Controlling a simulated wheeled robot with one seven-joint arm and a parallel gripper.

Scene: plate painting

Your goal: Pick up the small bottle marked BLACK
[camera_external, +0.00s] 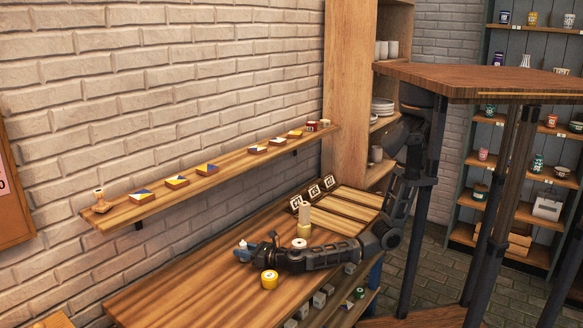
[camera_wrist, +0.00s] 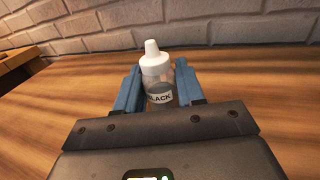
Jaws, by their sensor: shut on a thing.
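The small bottle marked BLACK (camera_wrist: 157,72) stands between my gripper's blue fingers in the wrist view. It has a white nozzle cap, a clear body with dark content and a label reading BLACK. My gripper (camera_wrist: 157,90) is shut on it, one finger at each side. In the external view my gripper (camera_external: 243,252) is low over the wooden table (camera_external: 180,295), with the bottle's white top (camera_external: 242,243) just showing. Whether the bottle's base touches the table is hard to tell.
A yellow round pot (camera_external: 269,279) stands on the table beside my forearm. A pale cylinder (camera_external: 304,216) on a yellow base stands behind the arm. A wall shelf (camera_external: 160,205) runs above the table along the brick wall.

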